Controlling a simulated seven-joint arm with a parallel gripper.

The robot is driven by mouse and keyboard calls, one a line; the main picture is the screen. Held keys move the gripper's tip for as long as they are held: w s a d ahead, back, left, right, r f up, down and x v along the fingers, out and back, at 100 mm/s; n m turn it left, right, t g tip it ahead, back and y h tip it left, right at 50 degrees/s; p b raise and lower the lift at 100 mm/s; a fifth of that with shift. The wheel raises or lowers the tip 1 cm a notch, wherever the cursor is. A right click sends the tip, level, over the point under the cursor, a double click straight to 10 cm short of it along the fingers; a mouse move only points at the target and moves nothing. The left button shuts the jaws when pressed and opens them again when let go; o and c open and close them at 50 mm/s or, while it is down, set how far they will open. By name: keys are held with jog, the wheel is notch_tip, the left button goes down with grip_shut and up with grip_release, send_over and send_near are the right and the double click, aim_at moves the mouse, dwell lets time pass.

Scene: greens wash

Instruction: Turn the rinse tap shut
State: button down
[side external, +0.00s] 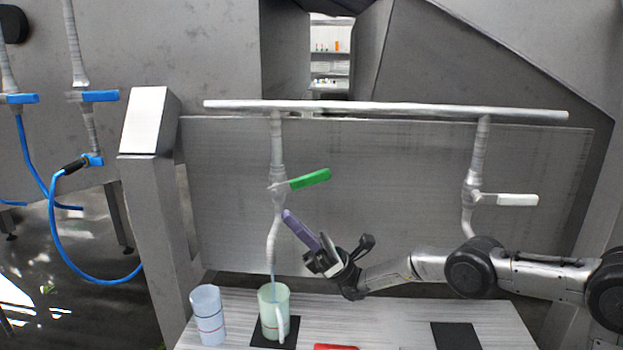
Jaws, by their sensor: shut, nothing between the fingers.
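Two taps hang from a horizontal pipe. The left tap (277,188) has a green lever handle (310,179) that points right and slightly up, across the line of its spout. A thin bluish stream (272,270) shows between this spout and a pale green jug (274,312) below it. The right tap (472,184) has a white lever handle (508,199) pointing right; no stream shows there. Which one is the rinse tap is not marked. My gripper (288,215) is shut and empty, its purple fingers pointing up-left. It appears just below the green handle; contact cannot be told.
The supply pipe (400,108) runs above both taps. A pale blue cup (208,315) stands left of the jug. A red object (335,347) lies at the counter's front edge. A dark square (456,336) on the counter below the right tap is bare. Blue-handled valves (100,96) are far left.

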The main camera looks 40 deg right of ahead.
jog(key=s+a+f+n+g+h, duration=0.45)
jog(key=s+a+g, duration=0.3)
jog(key=g, duration=0.25)
jog(key=s+a+f+n+g+h, duration=0.3)
jog(key=s+a+f+g+h, duration=0.35)
jog(key=s+g, duration=0.25)
jog(key=s+d+f+n+g+h, duration=0.1)
jog(key=s+d+f+g+h, duration=0.15)
jog(key=s+f+h, duration=0.35)
jog(key=s+d+f+n+t+h, duration=0.15)
jog(key=s+d+f+h, duration=0.25)
jog(key=d+h, duration=0.6)
jog(key=w+d+t+h, duration=0.2)
jog(key=d+h, duration=0.2)
jog(key=h, duration=0.1)
notch_tip(320, 180, up, 32)
jog(key=n+t+h, duration=0.7)
jog(key=t+h, duration=0.1)
jog(key=t, duration=1.8)
send_over(299, 184)
jog(key=s, duration=0.1)
jog(key=shift+s+d+f, duration=0.1)
jog(key=shift+s+f, duration=0.35)
jog(key=shift+f, duration=0.4)
jog(key=shift+s+d+f, duration=0.1)
jog(key=shift+s+f, duration=0.3)
jog(key=shift+f, duration=0.4)
